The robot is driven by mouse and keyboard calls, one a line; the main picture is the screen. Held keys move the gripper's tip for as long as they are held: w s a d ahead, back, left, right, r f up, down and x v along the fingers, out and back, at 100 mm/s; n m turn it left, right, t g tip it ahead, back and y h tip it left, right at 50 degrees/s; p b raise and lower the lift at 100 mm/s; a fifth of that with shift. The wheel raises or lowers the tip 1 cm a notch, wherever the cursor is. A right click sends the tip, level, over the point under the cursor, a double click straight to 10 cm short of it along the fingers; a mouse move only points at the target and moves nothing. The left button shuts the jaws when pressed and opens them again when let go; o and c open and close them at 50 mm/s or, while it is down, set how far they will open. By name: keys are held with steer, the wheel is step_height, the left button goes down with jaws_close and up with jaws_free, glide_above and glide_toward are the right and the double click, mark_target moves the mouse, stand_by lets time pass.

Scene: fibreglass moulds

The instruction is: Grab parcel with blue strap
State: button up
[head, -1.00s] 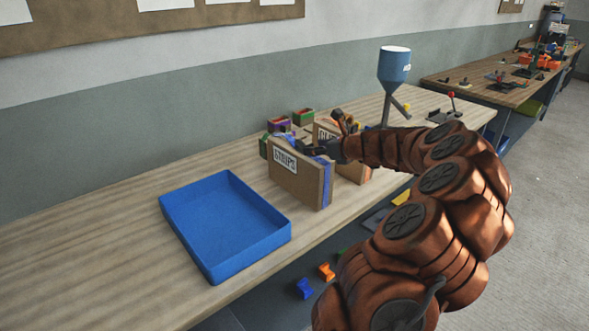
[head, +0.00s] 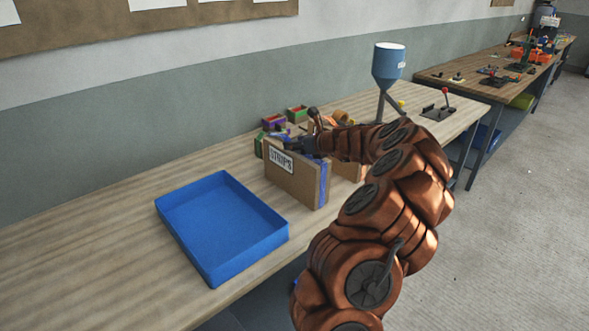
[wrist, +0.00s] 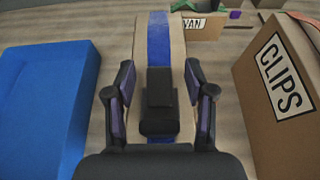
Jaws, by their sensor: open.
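The parcel is a narrow upright cardboard box (head: 293,181) with a white label that seems to read "STRIPS". A blue strap (head: 322,177) runs along its narrow side. In the wrist view the strap (wrist: 158,40) runs along the parcel's narrow tan face, between my fingers. My gripper (head: 300,143) is at the parcel's top edge in the head view, partly hidden by the box and small items. In the wrist view my gripper (wrist: 158,95) is open, with one finger on each side of the parcel. Visible gaps remain between fingers and parcel.
A blue tray (head: 222,262) lies left of the parcel on the wooden bench. A second box (wrist: 285,85) labelled "CLIPS" stands close on the right in the wrist view. Small coloured bins (head: 297,113) and a blue hopper (head: 389,62) are behind. The bench left of the tray is clear.

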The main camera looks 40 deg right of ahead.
steer(key=shift+w+f, duration=0.1)
steer(key=shift+w, duration=0.2)
jaws_close()
stand_by(0.4)
stand_by(0.3)
